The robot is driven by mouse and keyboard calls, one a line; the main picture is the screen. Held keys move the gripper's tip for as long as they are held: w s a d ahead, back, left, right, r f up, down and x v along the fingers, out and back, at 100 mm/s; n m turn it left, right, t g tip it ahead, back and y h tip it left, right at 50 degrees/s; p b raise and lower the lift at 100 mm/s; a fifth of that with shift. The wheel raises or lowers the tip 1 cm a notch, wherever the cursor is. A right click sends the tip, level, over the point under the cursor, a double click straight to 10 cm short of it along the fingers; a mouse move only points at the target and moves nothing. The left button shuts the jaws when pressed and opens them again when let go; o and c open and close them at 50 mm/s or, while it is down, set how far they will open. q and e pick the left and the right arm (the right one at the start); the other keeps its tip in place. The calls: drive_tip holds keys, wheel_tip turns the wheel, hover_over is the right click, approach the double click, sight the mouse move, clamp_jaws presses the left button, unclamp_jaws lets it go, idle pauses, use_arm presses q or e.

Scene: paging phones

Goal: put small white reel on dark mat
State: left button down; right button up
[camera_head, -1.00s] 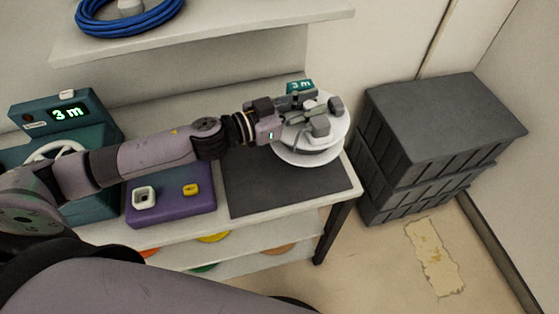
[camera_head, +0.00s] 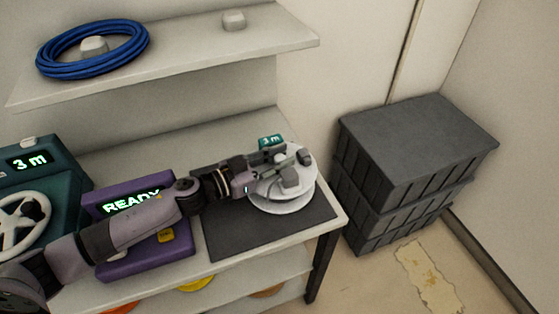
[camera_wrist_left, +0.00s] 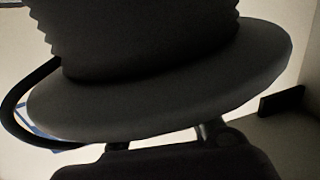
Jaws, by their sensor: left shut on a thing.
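The small white reel (camera_head: 284,206) is at the right end of the table, over the back right part of the dark mat (camera_head: 235,232). My left gripper (camera_head: 290,168) is shut on it from above and hides its middle. The reel looks level. I cannot tell whether it touches the mat. In the left wrist view the reel (camera_wrist_left: 170,100) fills the middle as a dark shape with a ribbed upper part and a wide flange. The front of the mat is bare. My right gripper is not in view.
A purple box (camera_head: 150,256) reading READY stands left of the mat, partly behind my arm. A teal machine (camera_head: 58,172) reading 3 m is further left. A shelf (camera_head: 190,57) with a blue cable coil (camera_head: 60,68) hangs above. Dark stacked crates (camera_head: 405,180) stand right of the table.

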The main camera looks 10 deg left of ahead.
sight(255, 171)
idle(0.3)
use_arm(q)
drive_tip(key=c, duration=1.4)
unclamp_jaws()
drive_tip(key=shift+f, duration=0.2)
drive_tip(key=shift+o, duration=0.2)
drive_tip(key=shift+r, duration=0.2)
drive_tip(key=shift+s+a+f, duration=0.15)
drive_tip(key=shift+s+a, duration=0.1)
drive_tip(key=b+v, duration=0.1)
drive_tip(key=v, duration=0.5)
drive_tip(key=shift+s+a+b, duration=0.3)
drive_tip(key=shift+a, duration=0.05)
